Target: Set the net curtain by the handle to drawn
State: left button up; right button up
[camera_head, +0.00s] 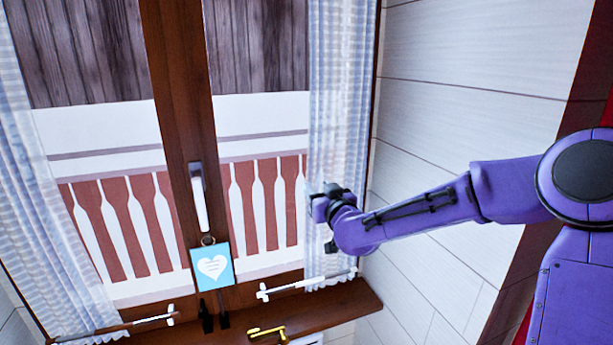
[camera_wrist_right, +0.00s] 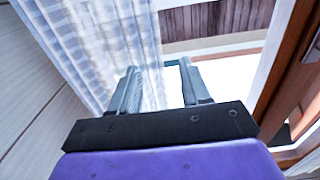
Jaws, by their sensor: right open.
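In the head view a white checked net curtain (camera_head: 340,110) hangs bunched at the right side of the window, and another net curtain (camera_head: 40,190) hangs at the left side. A white bar (camera_head: 305,286) crosses the foot of the right curtain, and a similar bar (camera_head: 125,328) is at the foot of the left one. My right gripper (camera_head: 322,198) is in front of the right curtain, above its bar. In the right wrist view the open jaws (camera_wrist_right: 158,72) point at the curtain edge (camera_wrist_right: 110,45); I cannot tell whether they touch it. My left gripper is not in view.
A white window handle (camera_head: 199,198) is on the wooden middle post, with a blue heart tag (camera_head: 212,267) hanging below. A brown sill (camera_head: 345,305) runs underneath, with a brass-coloured latch (camera_head: 268,332). The pale plank wall (camera_head: 450,100) is at the right.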

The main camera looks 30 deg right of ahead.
aim_at(307, 179)
jog(key=b+x, duration=0.3)
jog(key=x, duration=0.5)
jog(key=shift+w+f+p, duration=0.1)
jog(key=shift+w+p, duration=0.15)
jog(key=shift+p, duration=0.1)
jog(key=shift+w+d+f, duration=0.1)
jog(key=shift+w+d, duration=0.05)
jog(key=shift+w, duration=0.2)
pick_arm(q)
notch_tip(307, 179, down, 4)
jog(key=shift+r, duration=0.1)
pick_arm(e)
grip_shut()
